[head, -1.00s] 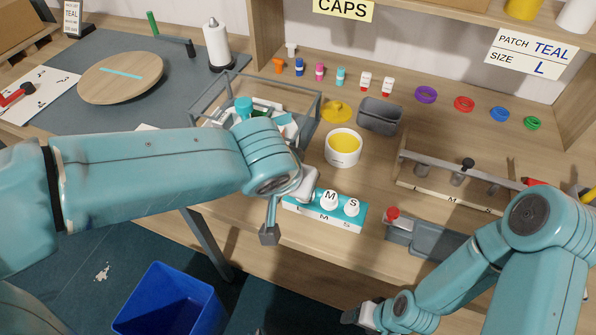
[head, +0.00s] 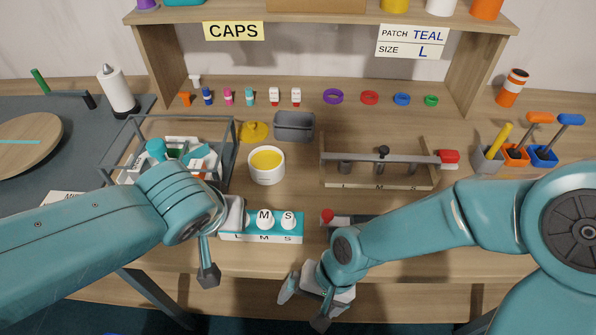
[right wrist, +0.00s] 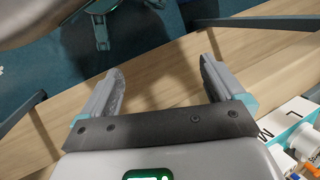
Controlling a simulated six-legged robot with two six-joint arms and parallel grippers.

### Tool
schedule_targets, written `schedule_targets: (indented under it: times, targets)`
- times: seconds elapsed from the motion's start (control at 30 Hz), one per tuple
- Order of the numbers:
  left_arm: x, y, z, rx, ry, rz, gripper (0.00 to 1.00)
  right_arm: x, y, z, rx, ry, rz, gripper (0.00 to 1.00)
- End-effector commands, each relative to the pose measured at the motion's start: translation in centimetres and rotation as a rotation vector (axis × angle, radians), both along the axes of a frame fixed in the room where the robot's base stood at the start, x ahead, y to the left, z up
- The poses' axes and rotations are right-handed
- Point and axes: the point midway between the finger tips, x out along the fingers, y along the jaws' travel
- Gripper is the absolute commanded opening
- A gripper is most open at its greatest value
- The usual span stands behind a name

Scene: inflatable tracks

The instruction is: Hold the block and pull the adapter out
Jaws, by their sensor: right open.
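The teal and white block (head: 262,238) lies on the bench near its front edge, with L, M and S on its front face. Two white round pieces stand in it, M (head: 265,219) and S (head: 288,219). My left gripper (head: 217,245) is at the block's left end and covers the L place; its grip there is hidden. My right gripper (head: 303,303) is open and empty at the bench's front edge, below and right of the block. In the right wrist view its fingers (right wrist: 162,88) are apart, and part of the block (right wrist: 275,135) shows at lower right.
A grey tray (head: 352,221) with a red-topped item lies right of the block, partly behind my right arm. A white tub (head: 266,172) with yellow content stands behind. A wire-framed bin (head: 228,150) is at left. A rack (head: 380,183) stands at back right.

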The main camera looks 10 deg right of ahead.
Motion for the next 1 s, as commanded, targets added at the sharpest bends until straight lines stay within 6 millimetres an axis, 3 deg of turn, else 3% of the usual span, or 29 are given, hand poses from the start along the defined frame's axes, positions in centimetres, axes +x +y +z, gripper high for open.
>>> schedule_targets:
  times: [0.1,0.43,0.77,1.0]
  targets:
    - [0.1,0.0,0.0,0.0,0.0,0.0,0.43,0.6,-1.6,2.8,0.01,-0.019,-0.054,0.96]
    - [0.1,0.0,0.0,0.0,0.0,0.0,0.43,1.0,-5.4,9.2,0.011,-0.071,-0.091,0.96]
    - [0.1,0.0,0.0,0.0,0.0,0.0,0.43,5.9,-4.7,13.3,-0.069,-0.21,0.455,0.96]
    - [0.1,0.0,0.0,0.0,0.0,0.0,0.43,10.8,-2.8,17.0,-0.158,-0.312,1.049,0.96]
